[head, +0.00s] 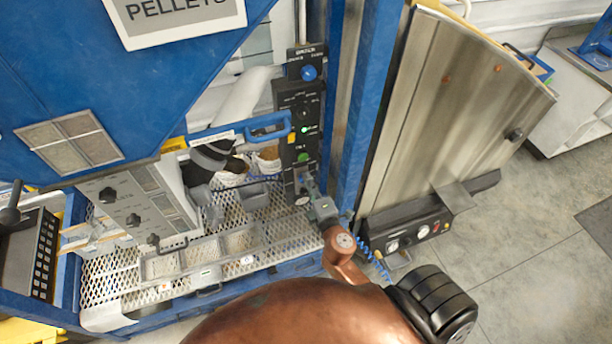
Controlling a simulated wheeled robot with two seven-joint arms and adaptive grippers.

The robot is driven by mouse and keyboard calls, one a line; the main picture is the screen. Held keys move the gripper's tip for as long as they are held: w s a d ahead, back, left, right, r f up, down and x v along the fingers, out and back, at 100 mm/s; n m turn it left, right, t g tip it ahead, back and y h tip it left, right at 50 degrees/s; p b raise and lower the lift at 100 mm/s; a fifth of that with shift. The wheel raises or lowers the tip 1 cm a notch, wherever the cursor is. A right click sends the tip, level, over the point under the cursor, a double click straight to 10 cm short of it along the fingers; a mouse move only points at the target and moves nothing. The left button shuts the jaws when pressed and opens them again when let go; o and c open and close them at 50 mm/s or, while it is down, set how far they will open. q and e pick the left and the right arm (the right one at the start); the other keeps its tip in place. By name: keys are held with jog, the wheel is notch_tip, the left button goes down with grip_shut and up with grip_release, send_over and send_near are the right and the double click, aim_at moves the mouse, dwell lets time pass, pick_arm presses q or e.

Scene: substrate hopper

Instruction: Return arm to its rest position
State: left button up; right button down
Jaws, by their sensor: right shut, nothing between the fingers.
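My right arm, copper coloured, comes in from the bottom edge and reaches up to the control panel. My right gripper (306,184) is small and grey in this view and sits in front of the lower end of the black control panel (293,110). Its fingers look shut with nothing held; whether they touch the panel cannot be told. A blue knob and a lit green light show on the panel above the gripper. My left gripper does not show.
A blue hopper (60,90) with a "PELLETS" sign (178,14) stands at left above a perforated metal shelf (110,272). A blue post (362,110) rises right of the gripper. A steel cabinet (440,110) stands beyond it. Grey tiled floor (530,240) is clear at lower right.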

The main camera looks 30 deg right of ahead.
dwell(0.4)
jog(key=s+d+f+m+g+y+b, duration=0.1)
jog(key=s+f+m+g, duration=0.15)
jog(key=f, duration=1.15)
jog(key=s+f+m+g+b, duration=0.1)
jog(key=s+f+g, duration=0.25)
jog(key=f, duration=1.05)
jog(key=s+d+f+m+g+y+b, duration=0.15)
jog(key=s+f, duration=0.25)
jog(key=f, duration=1.1)
jog(key=s+a+f+m+g+b, duration=0.1)
jog(key=s+f+m+g, duration=0.1)
jog(key=s+f, duration=0.7)
jog(key=s+a+f+m+g+y+b, duration=0.1)
jog(key=s+f+m+g, duration=0.2)
jog(key=s+f, duration=0.6)
jog(key=s+f+m+g+b, duration=0.1)
jog(key=s+f+m+g, duration=0.2)
jog(key=s+f, duration=0.7)
jog(key=s+m, duration=0.1)
jog(key=s, duration=0.7)
jog(key=shift+s+a, duration=0.4)
jog(key=shift+g, duration=0.25)
